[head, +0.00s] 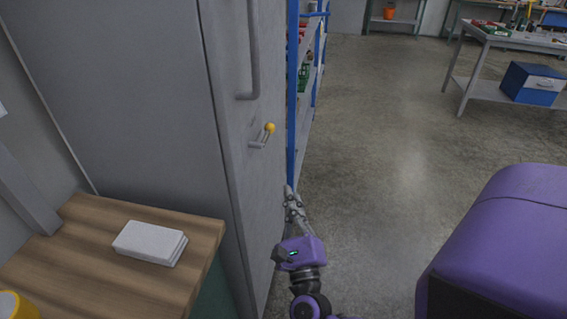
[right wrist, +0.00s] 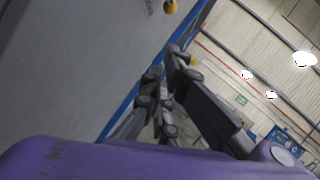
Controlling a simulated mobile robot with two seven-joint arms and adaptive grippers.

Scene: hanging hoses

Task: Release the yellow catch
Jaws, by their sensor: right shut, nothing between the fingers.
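The yellow catch (head: 270,128) is a small yellow knob on a grey lever, on the narrow face of a tall grey cabinet (head: 160,90), below a long vertical handle (head: 254,50). In the right wrist view the yellow knob (right wrist: 170,6) shows at the top edge. My right gripper (head: 290,190) is below the catch and slightly to its right, apart from it, pointing up. Its fingers are together and empty; they also show in the right wrist view (right wrist: 165,60). My left gripper is not in view.
A wooden-topped bench (head: 90,255) with a white stack (head: 150,242) stands at the lower left. A blue shelving rack (head: 293,90) stands just behind the cabinet. Open concrete floor lies to the right. A workbench (head: 510,38) with a blue box (head: 533,84) stands farther off.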

